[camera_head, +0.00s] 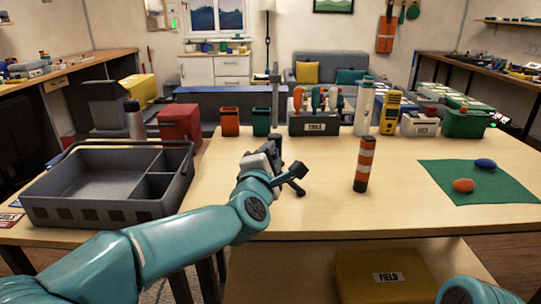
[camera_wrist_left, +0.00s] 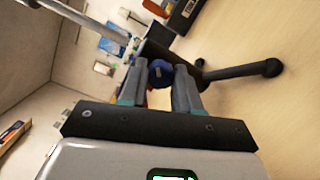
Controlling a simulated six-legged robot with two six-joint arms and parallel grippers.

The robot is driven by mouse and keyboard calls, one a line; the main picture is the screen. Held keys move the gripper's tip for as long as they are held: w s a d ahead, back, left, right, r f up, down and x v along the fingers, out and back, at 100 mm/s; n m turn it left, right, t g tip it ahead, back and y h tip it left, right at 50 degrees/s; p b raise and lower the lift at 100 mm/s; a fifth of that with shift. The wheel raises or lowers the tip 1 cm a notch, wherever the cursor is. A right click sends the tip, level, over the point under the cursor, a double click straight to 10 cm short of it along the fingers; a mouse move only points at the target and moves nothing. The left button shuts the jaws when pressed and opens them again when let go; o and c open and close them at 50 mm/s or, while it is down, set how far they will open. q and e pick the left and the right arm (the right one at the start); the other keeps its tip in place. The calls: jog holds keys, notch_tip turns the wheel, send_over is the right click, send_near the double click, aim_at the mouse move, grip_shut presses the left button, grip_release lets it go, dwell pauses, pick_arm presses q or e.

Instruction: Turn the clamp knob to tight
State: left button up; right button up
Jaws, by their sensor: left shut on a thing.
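A stand with a grey upright post (camera_head: 275,88) and dark splayed legs (camera_head: 298,190) is on the table, just beyond my left arm. In the left wrist view its leg (camera_wrist_left: 245,71) runs out to the right and its pole (camera_wrist_left: 75,14) to the upper left. The clamp knob (camera_wrist_left: 160,69) is dark blue and round, with a small pale mark. My left gripper (camera_head: 272,150) is shut on the knob, one finger on each side of it. In the head view the knob is hidden by the gripper. My right gripper is out of view.
A grey compartment tray (camera_head: 95,212) stands to the left. An orange-and-black striped cylinder (camera_head: 364,165) stands right of the gripper. Bins and a tool caddy (camera_head: 313,124) line the back. A green mat (camera_head: 470,190) lies right. The table's front middle is clear.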

pick_arm(q)
jog(key=shift+m+p, duration=0.95)
jog(key=shift+m, duration=2.65)
jog(key=shift+f, duration=0.1)
jog(key=o, duration=1.1)
jog(key=shift+s, duration=0.1)
jog(key=v, duration=1.6)
jog(key=shift+s, duration=0.1)
